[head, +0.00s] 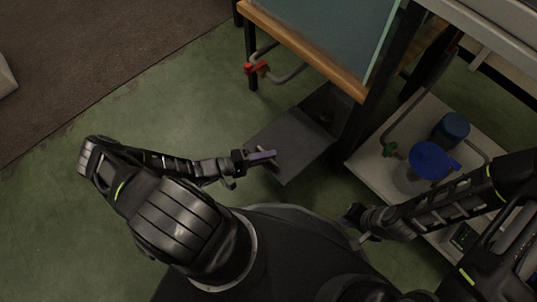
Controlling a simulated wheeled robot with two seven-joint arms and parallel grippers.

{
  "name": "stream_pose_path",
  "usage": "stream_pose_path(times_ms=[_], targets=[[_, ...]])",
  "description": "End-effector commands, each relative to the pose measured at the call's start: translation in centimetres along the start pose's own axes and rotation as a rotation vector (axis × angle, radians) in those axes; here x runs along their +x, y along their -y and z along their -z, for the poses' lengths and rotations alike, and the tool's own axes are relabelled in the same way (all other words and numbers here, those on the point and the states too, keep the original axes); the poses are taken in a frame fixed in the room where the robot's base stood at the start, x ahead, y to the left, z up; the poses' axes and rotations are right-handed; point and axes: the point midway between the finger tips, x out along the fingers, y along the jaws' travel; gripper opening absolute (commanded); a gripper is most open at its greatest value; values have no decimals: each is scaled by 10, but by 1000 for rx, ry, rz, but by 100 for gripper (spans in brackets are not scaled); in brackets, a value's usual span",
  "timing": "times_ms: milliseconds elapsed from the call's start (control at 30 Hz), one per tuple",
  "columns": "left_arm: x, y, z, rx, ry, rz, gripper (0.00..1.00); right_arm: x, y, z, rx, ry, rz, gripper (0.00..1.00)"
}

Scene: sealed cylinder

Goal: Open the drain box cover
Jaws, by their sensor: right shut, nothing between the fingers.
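A dark grey metal box (328,106) sits on the floor under the wooden-edged table. A flat grey panel (296,148), which looks like its cover, extends from it toward me. I cannot tell how far the cover is open. My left gripper (264,159) is at the left edge of this panel, overlapping it in the picture. Whether it touches the panel or holds its edge is unclear, and its finger gap cannot be made out. My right gripper (354,222) is shut and empty, low at the right of my body, apart from the box.
A red-handled valve (257,68) on a pipe is by the table leg. Green floor (190,85) is clear at left.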

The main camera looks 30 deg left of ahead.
Motion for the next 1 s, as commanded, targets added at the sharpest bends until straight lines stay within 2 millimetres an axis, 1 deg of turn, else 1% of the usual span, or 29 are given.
stream_pose_path(times_ms=[33, 200, 267, 567, 667, 767, 1000], targets=[[0, 0, 0, 0, 0, 2, 17, 0, 0, 0, 0, 0, 0, 0], [0, 0, 0, 0, -1, 1, 31, 0, 0, 0, 0, 0, 0, 0], [0, 0, 0, 0, -1, 1, 34, 0, 0, 0, 0, 0, 0, 0], [-2, 0, 1, 1, -1, 1, 34, -1, 0, 0, 0, 0, 0, 0], [-10, -1, 1, 2, -2, 3, 34, -4, 1, 0, 0, 1, 0, 0], [-24, -2, 2, 1, -4, 3, 34, -8, 3, 0, 0, 3, 0, 0], [-63, -1, 1, 1, -2, 4, 34, -17, 5, -2, -1, 8, 0, 0]])
